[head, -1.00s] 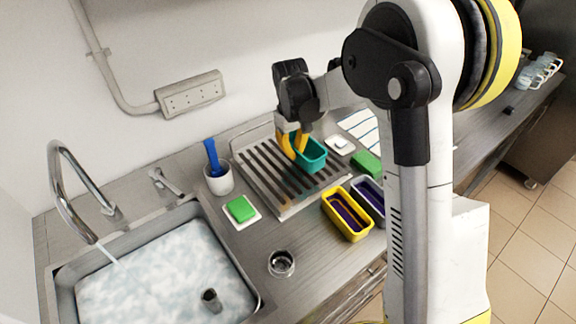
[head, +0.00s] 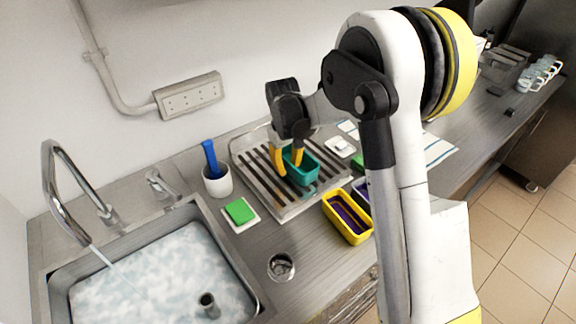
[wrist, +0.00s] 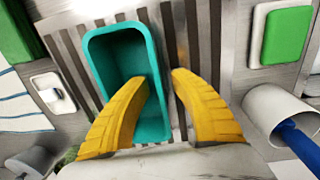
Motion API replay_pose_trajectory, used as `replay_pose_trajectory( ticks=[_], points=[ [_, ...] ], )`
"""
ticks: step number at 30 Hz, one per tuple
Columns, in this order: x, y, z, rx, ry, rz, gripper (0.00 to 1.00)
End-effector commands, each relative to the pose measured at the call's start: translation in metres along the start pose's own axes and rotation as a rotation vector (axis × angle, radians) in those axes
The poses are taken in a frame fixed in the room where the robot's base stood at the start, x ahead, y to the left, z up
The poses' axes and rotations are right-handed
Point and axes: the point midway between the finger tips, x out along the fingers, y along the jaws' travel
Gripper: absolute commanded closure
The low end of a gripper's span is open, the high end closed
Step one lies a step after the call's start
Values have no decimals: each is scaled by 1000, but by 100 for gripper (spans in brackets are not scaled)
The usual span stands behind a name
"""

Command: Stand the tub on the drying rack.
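The teal tub (head: 308,171) sits upright, open side up, on the bars of the metal drying rack (head: 262,185), towards its right side. In the wrist view the tub (wrist: 108,48) looks empty. My gripper (head: 287,172) is at the tub's near-left wall, pointing down. In the wrist view my gripper (wrist: 164,80) has one yellow finger inside the tub and the other outside it over the bars (wrist: 188,25). The fingers straddle the wall, with a gap beside the outer finger. Whether the inner finger touches the wall cannot be told.
A yellow tub (head: 347,230) and a partly hidden purple one stand in front of the rack. A white cup with a blue brush (head: 210,158) and a green sponge (head: 239,210) are left of it. A water-filled sink (head: 160,275) lies further left. A white dish (head: 341,148) sits behind right.

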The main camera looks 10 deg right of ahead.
Motion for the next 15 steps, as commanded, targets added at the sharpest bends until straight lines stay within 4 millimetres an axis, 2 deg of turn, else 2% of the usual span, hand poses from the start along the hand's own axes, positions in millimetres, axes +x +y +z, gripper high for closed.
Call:
replay_pose_trajectory(
  ticks=[10,15],
  points=[
    [-5,0,0,0,0,0,73],
    [-32,0,0,0,0,0,73]
  ],
)
